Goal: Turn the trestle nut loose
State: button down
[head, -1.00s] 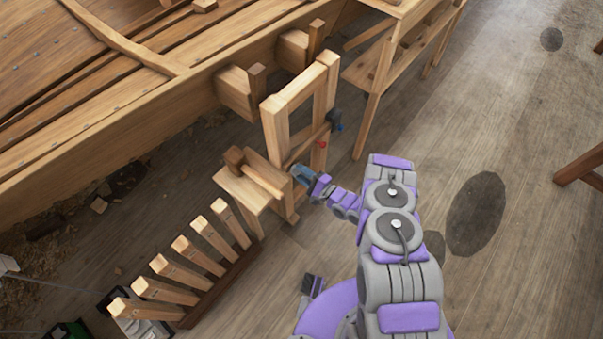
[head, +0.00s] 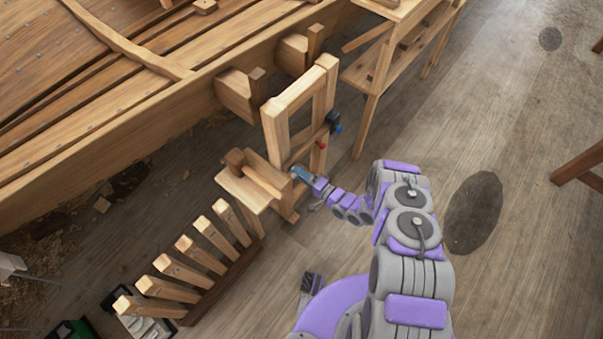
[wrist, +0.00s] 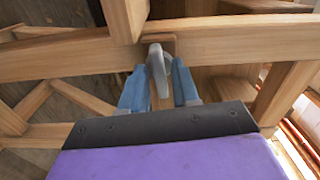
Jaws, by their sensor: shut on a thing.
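The trestle (head: 276,125) is an upright wooden frame beside the hull. In the wrist view its horizontal beam (wrist: 70,55) crosses the picture. The trestle nut (wrist: 157,62) is a grey metal wing-shaped piece on the front of this beam, over a small wooden plate. My gripper (wrist: 160,82) has its two blue fingers on either side of the nut and is shut on it. In the head view my gripper (head: 300,173) reaches the lower part of the trestle, and the nut is hidden there.
A row of upright wooden pegs (head: 190,262) stands at lower left. The plank hull (head: 110,90) fills the upper left. A wooden bench (head: 385,60) stands behind the trestle. Red and dark blue clamp-like parts (head: 332,122) sit on the trestle's right post. The floor at right is open.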

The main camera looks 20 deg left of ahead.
jog(key=shift+s+f+n, duration=0.15)
jog(key=shift+f+n, duration=0.05)
jog(key=shift+n, duration=0.8)
jog(key=c, duration=1.2)
grip_release()
jog(key=shift+o, duration=0.2)
jog(key=shift+r, duration=0.1)
jog(key=v, duration=1.7)
jog(key=shift+d, duration=0.15)
